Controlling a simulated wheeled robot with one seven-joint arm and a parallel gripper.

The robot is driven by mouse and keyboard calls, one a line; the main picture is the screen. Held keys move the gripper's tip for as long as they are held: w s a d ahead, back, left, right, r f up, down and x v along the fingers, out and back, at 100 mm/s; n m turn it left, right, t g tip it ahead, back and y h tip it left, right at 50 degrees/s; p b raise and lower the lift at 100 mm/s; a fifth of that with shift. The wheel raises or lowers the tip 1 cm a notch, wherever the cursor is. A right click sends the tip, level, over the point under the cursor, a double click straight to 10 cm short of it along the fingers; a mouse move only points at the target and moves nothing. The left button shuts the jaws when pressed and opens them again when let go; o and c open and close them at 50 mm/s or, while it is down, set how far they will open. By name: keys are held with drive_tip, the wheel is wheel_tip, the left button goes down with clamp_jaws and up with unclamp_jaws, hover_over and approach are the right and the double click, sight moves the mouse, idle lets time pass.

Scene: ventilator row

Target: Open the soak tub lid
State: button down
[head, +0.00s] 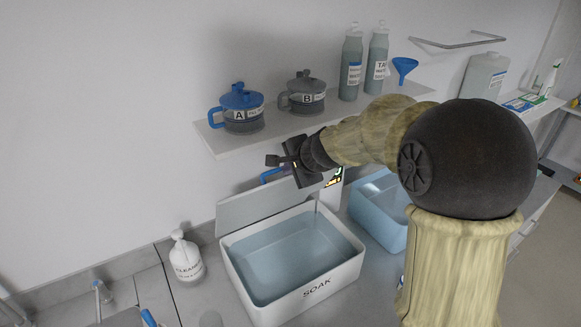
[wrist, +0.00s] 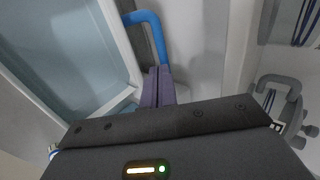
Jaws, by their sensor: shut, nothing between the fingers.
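The white soak tub (head: 318,287), marked SOAK, stands on the counter with bluish liquid showing inside. Its lid (head: 262,206) stands up along the tub's back edge, near the wall, so the tub is open. A blue handle (head: 268,176) shows at the lid's top edge, partly behind my gripper; it also shows in the wrist view (wrist: 152,27). My gripper (head: 272,160) is shut and empty, just above the lid by the handle. In the wrist view its closed fingers (wrist: 158,87) are close beside the handle; I cannot tell whether they touch it.
A shelf (head: 222,144) above holds blue jug A (head: 240,110), grey jug B (head: 303,95), bottles (head: 351,65) and a blue funnel (head: 404,68). A blue tub (head: 372,200) stands right of the soak tub, and a cleaner bottle (head: 186,260) stands left.

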drive_tip(key=shift+w+a+r+p, duration=0.25)
drive_tip(key=shift+w+r+p, duration=0.15)
drive_tip(key=shift+p, duration=0.15)
drive_tip(key=shift+w+a+r+p, duration=0.15)
drive_tip(key=shift+w+a+p, duration=0.2)
drive_tip(key=shift+w+p, duration=0.2)
drive_tip(key=shift+w+a+r+p, duration=0.1)
drive_tip(key=shift+w+a+p, duration=0.25)
drive_tip(key=shift+w, duration=0.25)
drive_tip(key=shift+s, duration=0.1)
drive_tip(key=shift+d, duration=0.1)
drive_tip(key=shift+r, duration=0.1)
